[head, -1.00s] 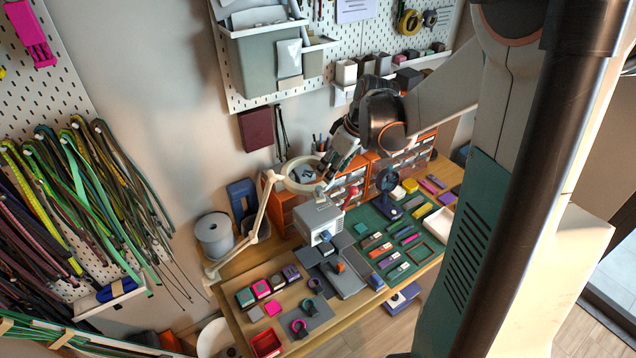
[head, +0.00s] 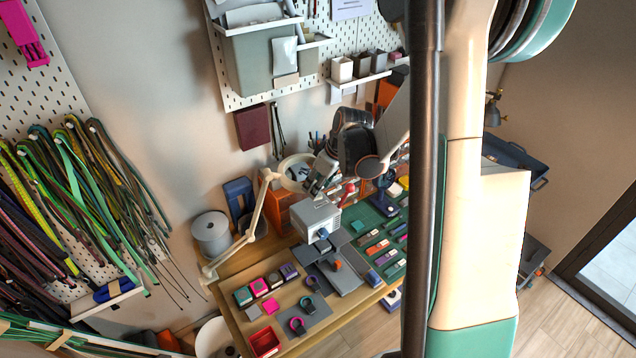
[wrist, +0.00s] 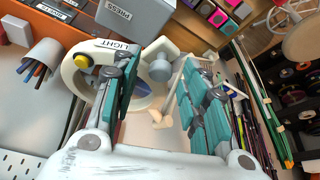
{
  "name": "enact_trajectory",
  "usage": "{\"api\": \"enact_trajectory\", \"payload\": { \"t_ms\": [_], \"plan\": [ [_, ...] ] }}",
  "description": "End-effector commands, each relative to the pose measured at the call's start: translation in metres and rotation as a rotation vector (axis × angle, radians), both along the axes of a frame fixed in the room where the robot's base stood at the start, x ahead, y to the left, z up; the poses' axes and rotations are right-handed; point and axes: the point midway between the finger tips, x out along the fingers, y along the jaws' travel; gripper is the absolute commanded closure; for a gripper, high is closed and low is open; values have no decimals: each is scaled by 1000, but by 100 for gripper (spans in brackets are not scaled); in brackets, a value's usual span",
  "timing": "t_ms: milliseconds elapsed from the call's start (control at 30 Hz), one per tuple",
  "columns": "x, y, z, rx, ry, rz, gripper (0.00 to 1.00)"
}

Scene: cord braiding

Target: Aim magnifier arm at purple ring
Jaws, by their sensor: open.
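The magnifier arm (head: 256,212) is a cream jointed arm clamped at the bench's left end. Its round lens head (head: 283,172) hangs behind the grey press, near the drawer units. In the wrist view the white lens head (wrist: 68,75), marked LIGHT and with a yellow knob, is partly behind my left finger. My gripper (wrist: 160,80) is open, its teal-padded fingers either side of the head's grey joint (wrist: 160,70); contact cannot be told. In the head view my gripper (head: 317,188) is just right of the lens head. The purple ring (head: 312,283) lies at the mat's upper edge.
The grey press (head: 316,218) stands close below my gripper. A grey spool (head: 211,234) stands left of the magnifier arm. Cords hang on the left wall.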

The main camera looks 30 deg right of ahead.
Motion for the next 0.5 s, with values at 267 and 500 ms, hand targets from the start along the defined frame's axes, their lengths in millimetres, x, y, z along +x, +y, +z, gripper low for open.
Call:
{"api": "enact_trajectory", "payload": {
  "t_ms": [267,500],
  "plan": [
    [0,0,0,0,0,0,100],
    [-8,5,0,0,0,-21,100]
  ]
}}
